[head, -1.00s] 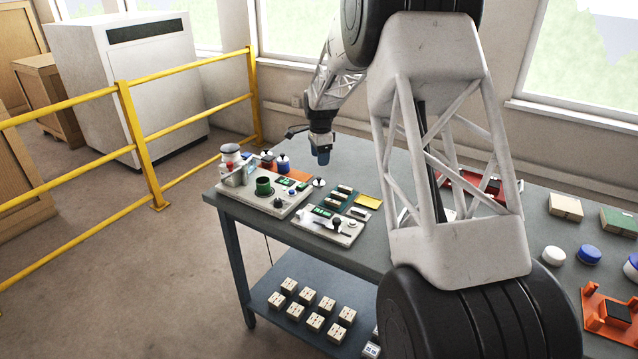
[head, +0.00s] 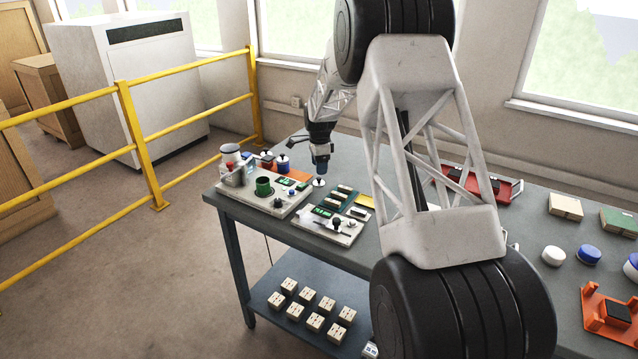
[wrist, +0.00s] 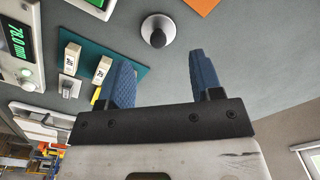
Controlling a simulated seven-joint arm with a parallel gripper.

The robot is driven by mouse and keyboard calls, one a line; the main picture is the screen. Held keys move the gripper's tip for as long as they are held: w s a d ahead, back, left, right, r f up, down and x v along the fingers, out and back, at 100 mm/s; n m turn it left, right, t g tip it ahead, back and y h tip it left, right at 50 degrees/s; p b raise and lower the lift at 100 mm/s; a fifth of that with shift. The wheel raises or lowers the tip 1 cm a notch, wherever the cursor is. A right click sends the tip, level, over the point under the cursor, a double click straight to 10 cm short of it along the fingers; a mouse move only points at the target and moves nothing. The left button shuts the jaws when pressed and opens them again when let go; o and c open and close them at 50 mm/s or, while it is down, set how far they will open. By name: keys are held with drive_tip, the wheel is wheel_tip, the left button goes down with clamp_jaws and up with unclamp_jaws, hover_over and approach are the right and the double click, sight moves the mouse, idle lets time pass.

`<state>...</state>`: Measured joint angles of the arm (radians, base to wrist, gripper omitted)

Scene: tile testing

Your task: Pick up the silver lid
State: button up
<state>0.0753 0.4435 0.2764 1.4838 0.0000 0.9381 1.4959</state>
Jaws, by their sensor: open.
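The silver lid (wrist: 165,36) is a round metal disc with a black knob, lying on the grey table beyond my fingertips in the wrist view. In the head view the lid (head: 319,183) is a small pale disc with a dark knob, right of the white device with the green cup. My gripper (wrist: 159,62) has its two blue fingers apart with nothing between them. In the head view my gripper (head: 321,167) hangs just above the lid, pointing down. The fingers appear clear of the lid.
A teal mat (head: 338,203) with small pale blocks lies close to the lid. A white device with a green cup (head: 263,186) and a second white device (head: 328,227) stand nearby. An orange sheet (wrist: 202,5) lies past the lid. My arm covers the table's middle in the head view.

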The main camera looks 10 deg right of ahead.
sight(319, 178)
drive_tip(key=shift+f, duration=0.25)
drive_tip(key=shift+s+a+f, duration=0.1)
drive_tip(key=shift+f, duration=2.5)
drive_tip(key=c, duration=0.7)
drive_tip(key=shift+o, duration=0.2)
drive_tip(key=shift+r, duration=0.75)
wheel_tip(319, 178, up, 2)
drive_tip(key=shift+r, duration=0.1)
drive_tip(key=s, duration=0.5)
drive_tip(key=s+r, duration=0.1)
drive_tip(key=s, duration=0.4)
drive_tip(key=s+a, duration=0.1)
drive_tip(key=s, duration=0.5)
drive_tip(key=shift+a+r, duration=0.1)
drive_tip(key=shift+r, duration=0.05)
